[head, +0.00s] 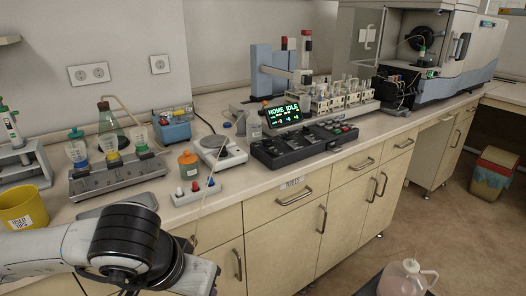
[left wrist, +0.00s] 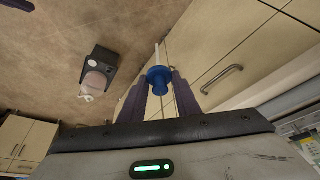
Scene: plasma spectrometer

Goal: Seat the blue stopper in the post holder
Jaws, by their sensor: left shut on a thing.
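My left gripper (left wrist: 160,82) is shut on the blue stopper (left wrist: 158,76), which sits between its two fingertips in the left wrist view. A thin white stem points away from the stopper. In the head view my left arm comes in at the lower left, in front of the counter, and the stopper cannot be clearly made out there. A small white block (head: 187,200) with red and blue knobs or posts stands near the counter's front edge, above the gripper in the picture; I cannot tell for sure that it is the post holder. My right gripper is not in view.
An orange-capped bottle (head: 188,166), a balance (head: 221,153) and a rack with flasks (head: 118,174) stand around the block. A yellow cup (head: 22,210) is at the left. Drawers and handles (head: 294,196) lie below the edge. A jug (head: 402,281) stands low at the front.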

